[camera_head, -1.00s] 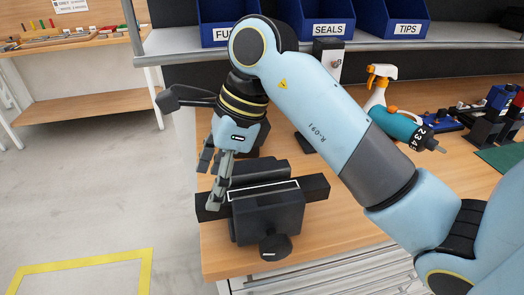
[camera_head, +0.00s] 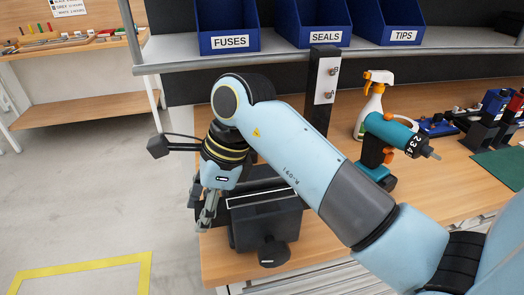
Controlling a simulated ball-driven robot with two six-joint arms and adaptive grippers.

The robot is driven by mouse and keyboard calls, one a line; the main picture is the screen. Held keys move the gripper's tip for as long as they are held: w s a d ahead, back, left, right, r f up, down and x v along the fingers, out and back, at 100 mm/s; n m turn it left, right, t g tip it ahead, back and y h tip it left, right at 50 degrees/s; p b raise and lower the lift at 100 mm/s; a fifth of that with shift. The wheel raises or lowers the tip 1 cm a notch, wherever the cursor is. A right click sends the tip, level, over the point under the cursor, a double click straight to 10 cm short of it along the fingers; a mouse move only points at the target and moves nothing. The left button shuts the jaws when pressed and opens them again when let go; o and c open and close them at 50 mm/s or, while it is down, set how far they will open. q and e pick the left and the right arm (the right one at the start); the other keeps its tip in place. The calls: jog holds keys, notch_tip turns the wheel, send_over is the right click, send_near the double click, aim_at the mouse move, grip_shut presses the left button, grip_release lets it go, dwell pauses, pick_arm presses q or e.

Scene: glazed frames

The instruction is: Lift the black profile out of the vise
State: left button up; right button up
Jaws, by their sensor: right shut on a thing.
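The black vise (camera_head: 266,229) stands at the front left corner of the wooden bench, with its round knob facing the front. The black profile (camera_head: 221,214) lies across the vise, its left end showing beside the jaws. The rest of it is hidden behind my right arm, so I cannot tell whether it sits down in the jaws. My right gripper (camera_head: 206,218) points down at the profile's left end, left of the vise, and is shut on it. My left gripper is out of view.
A black post with a white plate (camera_head: 325,83) stands behind my right arm. A spray bottle (camera_head: 371,103) and a teal driver (camera_head: 394,132) are to its right. Labelled blue bins (camera_head: 228,25) sit on the shelf above. Floor left of the bench is open.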

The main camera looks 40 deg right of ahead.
grip_shut()
jog(key=shift+r, duration=0.1)
jog(key=shift+w+d+r+b, duration=0.1)
jog(key=shift+w+r+b, duration=0.05)
jog(key=shift+b, duration=0.2)
notch_tip(320, 180, up, 8)
jog(key=shift+w+f, duration=0.1)
jog(key=shift+f, duration=0.1)
notch_tip(320, 180, up, 4)
jog(key=p, duration=0.3)
jog(key=w+d+b, duration=0.4)
jog(key=w+d, duration=0.1)
jog(key=w, duration=0.3)
jog(key=w+d+b, duration=0.4)
jog(key=w+d, duration=0.1)
jog(key=w, duration=0.3)
jog(key=shift+w+f, duration=0.25)
jog(key=shift+f, duration=0.05)
